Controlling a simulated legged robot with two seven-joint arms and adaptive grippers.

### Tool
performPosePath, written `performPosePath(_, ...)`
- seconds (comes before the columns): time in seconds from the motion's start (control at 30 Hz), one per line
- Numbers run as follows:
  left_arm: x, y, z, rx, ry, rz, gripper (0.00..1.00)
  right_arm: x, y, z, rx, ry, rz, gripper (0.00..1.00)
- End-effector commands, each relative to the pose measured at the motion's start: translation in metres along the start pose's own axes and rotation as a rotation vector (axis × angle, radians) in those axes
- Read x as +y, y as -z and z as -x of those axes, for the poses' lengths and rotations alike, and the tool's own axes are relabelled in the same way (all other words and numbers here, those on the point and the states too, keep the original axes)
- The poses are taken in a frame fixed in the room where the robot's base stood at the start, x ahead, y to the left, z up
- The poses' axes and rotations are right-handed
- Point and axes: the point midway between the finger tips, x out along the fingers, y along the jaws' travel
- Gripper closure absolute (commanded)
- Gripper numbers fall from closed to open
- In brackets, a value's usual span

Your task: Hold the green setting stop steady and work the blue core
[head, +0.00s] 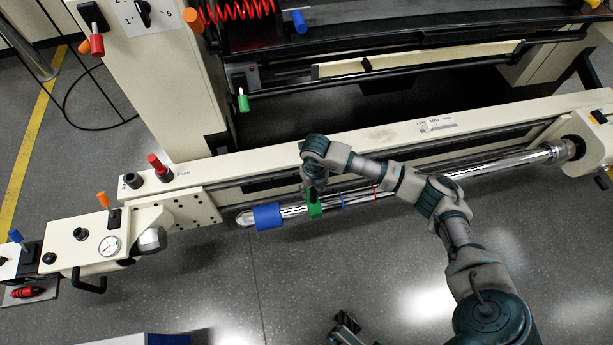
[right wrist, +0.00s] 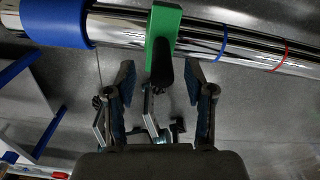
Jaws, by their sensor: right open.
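The green setting stop (head: 315,210) sits around a shiny metal bar, and shows large in the right wrist view (right wrist: 164,22) with a dark handle pointing toward my gripper. The blue core (head: 268,216) is a sleeve around the bar's left end, apart from the stop; it is at the top left in the right wrist view (right wrist: 55,18). My right gripper (right wrist: 161,78) is open, one finger on each side of the dark handle; I cannot tell whether they touch it. My left gripper (head: 346,326) shows only partly at the bottom edge; its jaws are unclear.
The shiny bar (head: 360,197) carries a thin blue ring (right wrist: 222,43) and a red ring (right wrist: 281,56) right of the stop. A cream beam (head: 380,135) runs behind it. A gauge block (head: 90,240) stands at the left. The floor in front is largely clear.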

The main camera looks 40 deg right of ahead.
Motion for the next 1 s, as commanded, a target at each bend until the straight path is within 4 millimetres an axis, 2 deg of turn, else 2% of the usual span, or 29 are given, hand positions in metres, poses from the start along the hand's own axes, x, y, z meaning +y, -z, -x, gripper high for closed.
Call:
performPosePath(0.03, -0.001, -0.006, 0.003, 0.003, -0.001, 0.000, 0.60, -0.001, 0.002, -0.018, 0.009, 0.003, -0.001, 0.46)
performPosePath(0.23, 0.001, -0.009, -0.003, 0.035, -0.014, -0.002, 0.60, -0.001, 0.001, -0.042, 0.005, 0.001, 0.000, 0.46)
performPosePath(0.67, 0.000, -0.013, -0.007, 0.046, -0.020, -0.003, 0.60, 0.000, 0.000, -0.046, -0.002, 0.000, 0.000, 0.46)
performPosePath(0.87, 0.000, -0.013, -0.007, 0.046, -0.020, -0.003, 0.60, 0.000, 0.000, -0.046, -0.001, -0.001, 0.000, 0.96)
performPosePath(0.9, 0.000, -0.013, -0.007, 0.046, -0.020, -0.003, 0.60, 0.000, 0.000, -0.046, -0.001, -0.001, 0.000, 1.00)
performPosePath(1.0, 0.000, -0.012, -0.007, 0.046, -0.020, -0.003, 0.60, -0.001, 0.000, -0.046, -0.001, -0.001, 0.000, 1.00)
